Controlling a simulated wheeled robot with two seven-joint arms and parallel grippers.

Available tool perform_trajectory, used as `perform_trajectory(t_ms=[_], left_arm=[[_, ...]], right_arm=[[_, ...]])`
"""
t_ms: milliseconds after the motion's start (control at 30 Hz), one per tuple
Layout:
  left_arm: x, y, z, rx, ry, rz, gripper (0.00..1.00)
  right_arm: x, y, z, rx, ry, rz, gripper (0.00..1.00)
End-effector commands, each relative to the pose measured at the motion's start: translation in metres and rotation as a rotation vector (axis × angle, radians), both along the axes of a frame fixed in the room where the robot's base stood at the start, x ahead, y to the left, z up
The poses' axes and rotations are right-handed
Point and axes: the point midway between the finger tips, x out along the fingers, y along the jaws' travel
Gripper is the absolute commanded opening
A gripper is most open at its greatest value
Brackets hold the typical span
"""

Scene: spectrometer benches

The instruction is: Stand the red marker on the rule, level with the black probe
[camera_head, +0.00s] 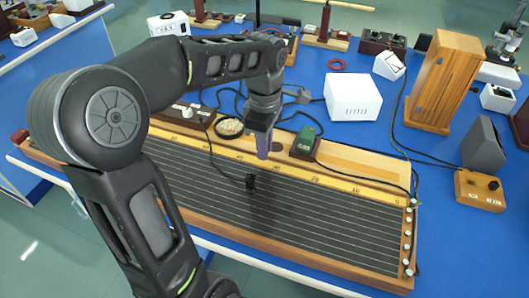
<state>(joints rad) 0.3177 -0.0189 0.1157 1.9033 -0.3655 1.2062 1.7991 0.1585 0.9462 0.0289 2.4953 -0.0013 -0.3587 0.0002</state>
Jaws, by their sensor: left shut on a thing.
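The yellow rule (337,184) runs along the back of a wooden board strung with several wires. The black probe (250,182) stands on the wires just in front of the rule, with a dark lead rising from it. My left gripper (263,150) points down at the rule, slightly right of the probe and behind it. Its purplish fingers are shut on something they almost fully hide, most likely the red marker. I see no red marker standing on the rule. Whether the held thing touches the rule cannot be told. My right gripper is not in view.
A green-topped box (306,141) stands close to the right of my left gripper. A round dish (229,128) lies to its left. A white box (353,97), a tall wooden case (444,82) and loose leads occupy the blue bench behind.

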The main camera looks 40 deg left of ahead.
Motion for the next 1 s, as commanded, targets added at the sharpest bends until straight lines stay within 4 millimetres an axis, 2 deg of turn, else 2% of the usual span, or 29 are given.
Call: perform_trajectory(t_ms=[33,167,567,600,833,1000], left_arm=[[-0.001,0.0,-0.009,0.0,0.004,0.0,0.0],[-0.001,0.0,-0.024,0.0,0.004,-0.001,0.0],[0.0,0.0,-0.03,0.0,0.001,0.0,0.0],[0.0,0.0,-0.029,0.0,0.001,0.0,0.17],[0.0,0.0,-0.028,0.0,0.001,0.0,0.36],[0.0,0.0,-0.028,0.0,0.001,0.0,0.37]], right_arm=[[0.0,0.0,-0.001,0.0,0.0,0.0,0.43],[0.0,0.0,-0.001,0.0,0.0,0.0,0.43],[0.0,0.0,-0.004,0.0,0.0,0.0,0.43],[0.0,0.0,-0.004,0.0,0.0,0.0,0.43],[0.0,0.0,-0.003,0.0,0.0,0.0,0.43],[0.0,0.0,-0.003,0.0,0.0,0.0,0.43]])
